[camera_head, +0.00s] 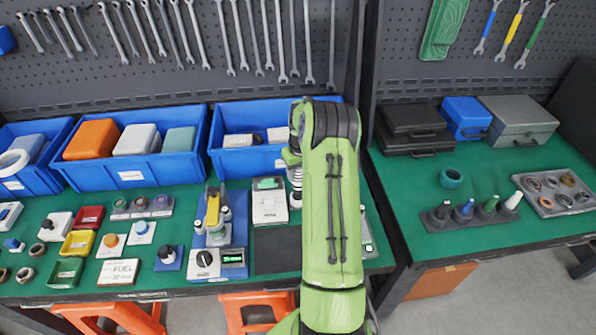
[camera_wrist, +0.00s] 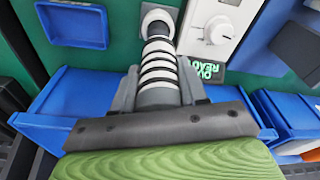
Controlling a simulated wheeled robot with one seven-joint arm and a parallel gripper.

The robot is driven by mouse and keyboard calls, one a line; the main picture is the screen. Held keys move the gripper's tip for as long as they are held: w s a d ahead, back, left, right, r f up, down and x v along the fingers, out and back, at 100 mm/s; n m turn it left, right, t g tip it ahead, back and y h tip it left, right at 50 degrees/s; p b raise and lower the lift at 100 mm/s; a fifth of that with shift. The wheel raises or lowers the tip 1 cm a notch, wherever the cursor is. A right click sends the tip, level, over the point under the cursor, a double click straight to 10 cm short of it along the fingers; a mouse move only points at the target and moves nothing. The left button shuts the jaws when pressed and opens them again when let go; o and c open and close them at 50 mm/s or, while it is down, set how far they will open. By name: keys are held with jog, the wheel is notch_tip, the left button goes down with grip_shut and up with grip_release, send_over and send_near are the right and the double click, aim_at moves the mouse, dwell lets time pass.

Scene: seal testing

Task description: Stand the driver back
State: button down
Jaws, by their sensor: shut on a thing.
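My gripper (camera_wrist: 160,92) is shut on the driver (camera_wrist: 156,66), a grey cylinder with white rings and a white rounded far end. The driver lies between the two grey fingers in the wrist view, its white end pointing away from the palm. In the head view my green arm hides most of the gripper area; a black-and-white ringed part (camera_head: 296,186) shows just left of the arm, above the green bench. Whether the white end touches anything is unclear.
A testing unit with a knob (camera_head: 205,258) and lit display (camera_wrist: 205,71) stands beside the gripper. Blue bins (camera_head: 136,150) line the bench back. Small trays and seals crowd the left. A dark rack (camera_head: 470,215) holds several coloured cones on the right bench. A dark mat (camera_head: 275,250) is clear.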

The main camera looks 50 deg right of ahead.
jog(key=shift+f+b, duration=0.5)
jog(key=shift+f, duration=0.1)
jog(key=shift+f+b, duration=0.65)
jog(key=shift+f, duration=0.1)
dwell(1.0)
jog(key=c, duration=0.5)
grip_release()
notch_tip(320, 180, up, 9)
jog(key=p, duration=0.6)
jog(key=shift+r, duration=0.15)
jog(key=shift+f, duration=0.2)
